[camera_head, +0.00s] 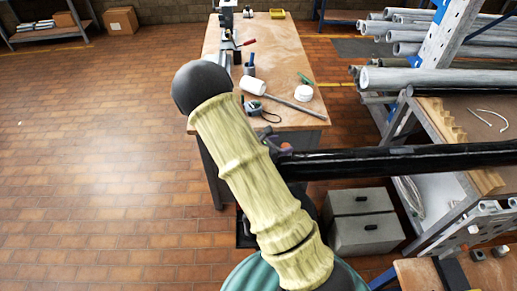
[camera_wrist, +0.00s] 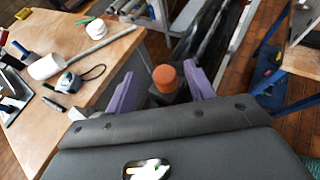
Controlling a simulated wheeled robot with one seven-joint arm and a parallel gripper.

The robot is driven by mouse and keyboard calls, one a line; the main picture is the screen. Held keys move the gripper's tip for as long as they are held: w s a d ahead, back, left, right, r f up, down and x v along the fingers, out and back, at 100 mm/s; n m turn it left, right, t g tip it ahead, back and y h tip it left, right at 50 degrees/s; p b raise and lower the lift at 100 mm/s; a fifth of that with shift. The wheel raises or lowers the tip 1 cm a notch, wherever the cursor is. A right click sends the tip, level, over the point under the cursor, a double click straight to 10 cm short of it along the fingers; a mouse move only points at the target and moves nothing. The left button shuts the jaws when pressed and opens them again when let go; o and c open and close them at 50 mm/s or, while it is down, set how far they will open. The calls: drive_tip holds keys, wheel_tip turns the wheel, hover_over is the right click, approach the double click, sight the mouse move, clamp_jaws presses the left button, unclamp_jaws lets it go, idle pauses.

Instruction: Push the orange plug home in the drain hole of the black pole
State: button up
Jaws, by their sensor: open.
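The orange plug (camera_wrist: 165,78) shows in the wrist view as a short round-topped cylinder. It stands in the gap between the two purple fingers of my gripper (camera_wrist: 158,70), with visible space on both sides. The fingers are apart and do not appear to touch it. How deep the plug sits, and the drain hole itself, cannot be made out. The black pole (camera_head: 400,161) runs level from the right edge to the middle in the head view. My arm hides its left end there. Small purple and orange patches show just above that end.
A wooden workbench (camera_head: 285,50) behind carries a mallet (camera_head: 253,85), a white roll (camera_head: 303,92) and tools. Grey drawer boxes (camera_head: 362,222) stand below the pole. A rack of grey pipes (camera_head: 430,77) is at the right. The floor at left is clear.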

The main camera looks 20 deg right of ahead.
drive_tip(key=b+v, duration=0.3)
drive_tip(key=v, duration=1.3)
drive_tip(key=shift+s, duration=0.1)
drive_tip(key=s+m+g+y, duration=0.1)
drive_tip(key=s+m+y, duration=0.5)
drive_tip(key=m, duration=0.5)
drive_tip(key=s+r+m+y, duration=0.1)
drive_tip(key=s+m+y, duration=0.5)
drive_tip(key=m, duration=0.5)
drive_tip(key=shift+s+d+g, duration=0.3)
drive_tip(key=shift+g, duration=0.1)
drive_tip(key=shift+r, duration=0.15)
